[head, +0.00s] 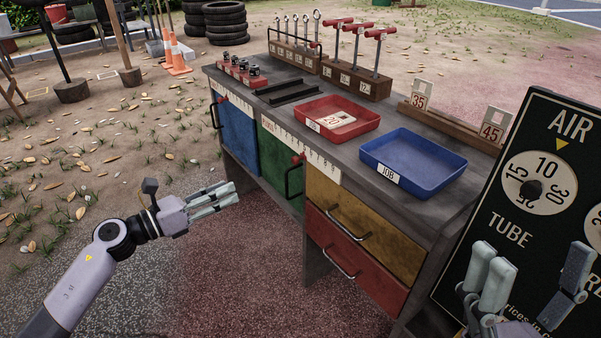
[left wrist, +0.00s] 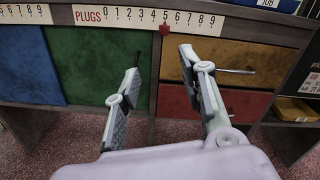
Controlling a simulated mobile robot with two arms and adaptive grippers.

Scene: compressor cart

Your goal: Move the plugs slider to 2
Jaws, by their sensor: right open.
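The plugs slider is a small red pointer (left wrist: 165,28) on the white PLUGS scale (left wrist: 125,18), which is numbered 0 to 9. In the left wrist view its tip stands at about 5. In the head view the slider (head: 298,159) shows near the top right of the green drawer front. My left gripper (head: 233,193) is in front of the cart, short of the scale and apart from the slider. In the left wrist view its fingers (left wrist: 162,55) are spread with nothing between them, below the slider. My right gripper (head: 530,270) is open and empty in front of the AIR board.
The cart top holds a red tray (head: 362,128), a blue tray (head: 430,187) and racks of tools. Drawer handles (head: 292,182) stick out below the scale. A second red slider (head: 221,100) sits above the blue drawer. The AIR board (head: 535,130) stands at the right.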

